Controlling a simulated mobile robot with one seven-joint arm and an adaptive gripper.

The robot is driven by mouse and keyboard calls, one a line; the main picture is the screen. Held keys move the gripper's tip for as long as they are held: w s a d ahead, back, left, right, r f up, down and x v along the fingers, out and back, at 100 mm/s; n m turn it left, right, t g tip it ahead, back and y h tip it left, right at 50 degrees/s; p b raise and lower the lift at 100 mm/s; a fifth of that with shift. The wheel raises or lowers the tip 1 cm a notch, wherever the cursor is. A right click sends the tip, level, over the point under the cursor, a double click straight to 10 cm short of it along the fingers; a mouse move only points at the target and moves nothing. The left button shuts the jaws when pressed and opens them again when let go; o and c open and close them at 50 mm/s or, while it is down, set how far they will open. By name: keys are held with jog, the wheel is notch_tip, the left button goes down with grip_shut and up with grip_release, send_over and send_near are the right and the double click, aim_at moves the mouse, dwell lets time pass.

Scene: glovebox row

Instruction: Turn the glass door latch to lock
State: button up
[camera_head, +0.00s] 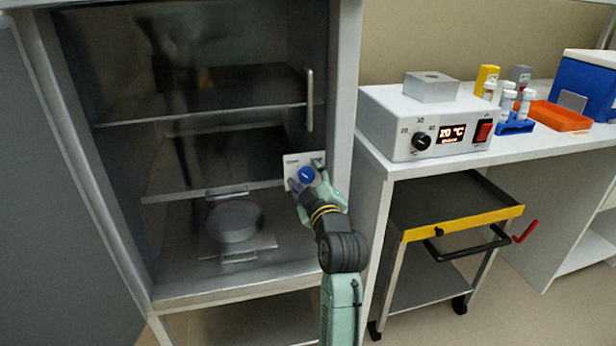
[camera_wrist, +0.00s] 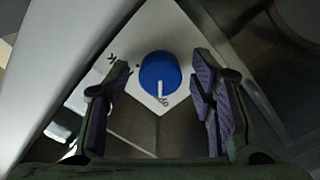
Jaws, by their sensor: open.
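The latch is a round blue knob (camera_head: 307,174) with a white pointer line, on a white plate (camera_head: 290,160) at the right edge of the glass door (camera_head: 215,130). In the wrist view the blue knob (camera_wrist: 159,73) sits between and beyond the two fingers, its pointer line toward the picture's bottom. The white plate (camera_wrist: 150,35) carries small dark marks that I cannot read. My gripper (camera_head: 306,186) is in front of the plate in the head view. In the wrist view my gripper (camera_wrist: 160,95) is open, with purple pads on either side of the knob, not closed on it.
The cabinet has a vertical door handle (camera_head: 309,100) above the latch. To the right stand a white heating unit (camera_head: 425,120) on a bench, a blue tube rack (camera_head: 516,126), an orange tray (camera_head: 560,117) and a black cart with a yellow edge (camera_head: 465,222). A round metal dish (camera_head: 234,222) shows behind the glass.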

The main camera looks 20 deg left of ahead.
jog(key=c, duration=1.1)
jog(key=shift+c, duration=0.2)
jog(key=shift+m, duration=0.4)
jog(key=m+p, duration=0.2)
jog(key=m, duration=0.1)
jog(key=shift+r+m, duration=0.15)
jog(key=shift+m, duration=0.25)
jog(key=m+p, duration=0.2)
jog(key=m, duration=0.2)
jog(key=m+p, duration=0.3)
jog(key=m, duration=0.2)
jog(key=m+p, duration=0.2)
jog(key=m, duration=0.2)
jog(key=shift+m+p, duration=0.3)
jog(key=shift+p, duration=0.05)
